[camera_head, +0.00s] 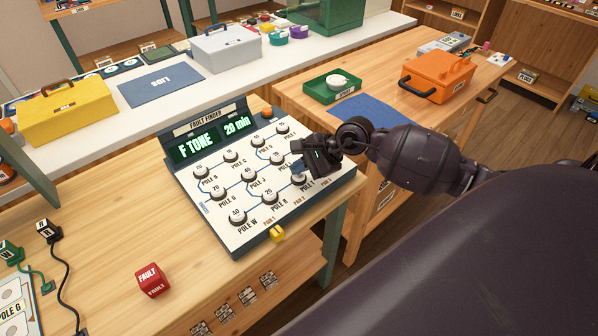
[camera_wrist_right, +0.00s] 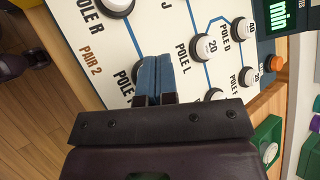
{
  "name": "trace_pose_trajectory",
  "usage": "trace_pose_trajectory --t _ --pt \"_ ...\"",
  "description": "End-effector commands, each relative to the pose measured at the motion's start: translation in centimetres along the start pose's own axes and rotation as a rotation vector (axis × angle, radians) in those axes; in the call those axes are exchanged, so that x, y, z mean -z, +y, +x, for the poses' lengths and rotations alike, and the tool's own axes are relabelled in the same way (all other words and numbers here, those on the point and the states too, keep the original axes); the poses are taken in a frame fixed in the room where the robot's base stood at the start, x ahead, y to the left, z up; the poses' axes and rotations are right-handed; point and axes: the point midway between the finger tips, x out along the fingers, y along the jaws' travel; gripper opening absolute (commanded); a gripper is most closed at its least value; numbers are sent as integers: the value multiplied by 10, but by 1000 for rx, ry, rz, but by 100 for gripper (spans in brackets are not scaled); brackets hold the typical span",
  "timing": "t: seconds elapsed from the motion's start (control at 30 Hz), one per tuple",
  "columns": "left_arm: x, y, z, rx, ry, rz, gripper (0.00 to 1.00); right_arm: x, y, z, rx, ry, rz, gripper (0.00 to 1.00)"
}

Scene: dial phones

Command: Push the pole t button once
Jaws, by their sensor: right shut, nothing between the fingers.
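The fault finder panel (camera_head: 262,207) lies tilted on the wooden bench, with white round buttons numbered and labelled by pole. Its display (camera_head: 208,143) reads "F TONE" and "20 min". The pole T button (camera_head: 299,178) is at the panel's right, partly covered by my right gripper (camera_head: 298,168). My right gripper is shut and empty, its blue fingertips just over that button. In the right wrist view the fingertips (camera_wrist_right: 158,78) are together beside a mostly hidden button, whose label is cut off. I cannot tell whether they touch it. My left gripper is not in view.
A red fault cube (camera_head: 152,279) and a yellow piece (camera_head: 277,234) are near the panel's front. Black and green plugs with cords lie at the left. Beyond, an orange toolbox (camera_head: 437,77) and green tray (camera_head: 332,88) stand on another bench.

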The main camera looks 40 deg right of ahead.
Motion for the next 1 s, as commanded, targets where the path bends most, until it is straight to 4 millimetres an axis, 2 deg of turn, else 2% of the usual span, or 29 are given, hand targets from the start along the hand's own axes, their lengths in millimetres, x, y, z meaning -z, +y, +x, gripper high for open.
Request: trace_pose_trajectory --t 0.63,1.0 --pt "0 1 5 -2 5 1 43 3 4 4 -2 0 0 0" --pt "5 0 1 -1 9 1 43 -2 -2 -2 0 0 -1 0"
